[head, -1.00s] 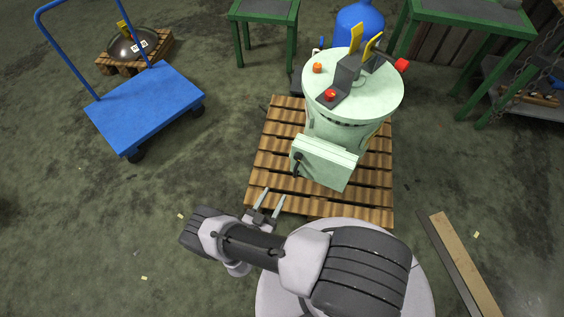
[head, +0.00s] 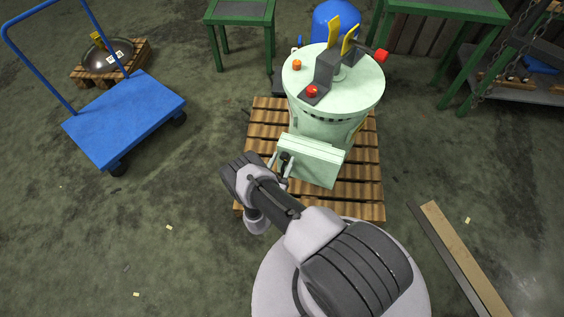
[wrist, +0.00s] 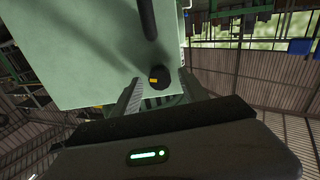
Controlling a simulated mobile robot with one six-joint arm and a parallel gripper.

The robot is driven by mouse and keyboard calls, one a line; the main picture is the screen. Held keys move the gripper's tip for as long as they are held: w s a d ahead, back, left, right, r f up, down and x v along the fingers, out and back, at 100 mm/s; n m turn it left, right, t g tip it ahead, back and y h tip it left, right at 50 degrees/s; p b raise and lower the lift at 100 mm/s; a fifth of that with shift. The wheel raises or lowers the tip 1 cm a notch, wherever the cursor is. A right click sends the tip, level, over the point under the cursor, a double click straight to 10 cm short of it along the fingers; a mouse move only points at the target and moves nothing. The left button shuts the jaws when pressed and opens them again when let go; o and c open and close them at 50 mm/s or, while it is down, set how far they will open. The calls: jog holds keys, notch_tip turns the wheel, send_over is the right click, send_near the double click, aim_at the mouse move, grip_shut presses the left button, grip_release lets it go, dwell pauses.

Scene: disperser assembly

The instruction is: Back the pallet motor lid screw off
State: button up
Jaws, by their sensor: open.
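The pale green machine (head: 330,125) stands on a wooden pallet (head: 370,192). A pale green box (head: 312,160) sits on its near side. In the wrist view, a round black knob (wrist: 157,73) with a small orange mark, seemingly the lid screw, lies in front of the box's green face (wrist: 75,45). A black bar (wrist: 146,18) is above it. My gripper (wrist: 160,84) is open, one finger on each side of the knob in the picture; I cannot tell whether they touch it. In the head view, my gripper (head: 280,162) is beside the box's left end, partly hidden by my arm.
Green tables (head: 240,12) and a blue tank (head: 335,18) are at the back. A plank (head: 460,250) lies at the right.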

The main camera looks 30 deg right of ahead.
grip_shut()
jog(key=shift+n, duration=0.3)
jog(key=n, duration=0.4)
jog(key=shift+n, duration=0.3)
jog(key=n, duration=0.5)
jog(key=shift+w+a, duration=0.1)
jog(key=n, duration=0.6)
jog(key=shift+f, duration=0.1)
jog(key=n, duration=0.5)
jog(key=shift+n, duration=0.4)
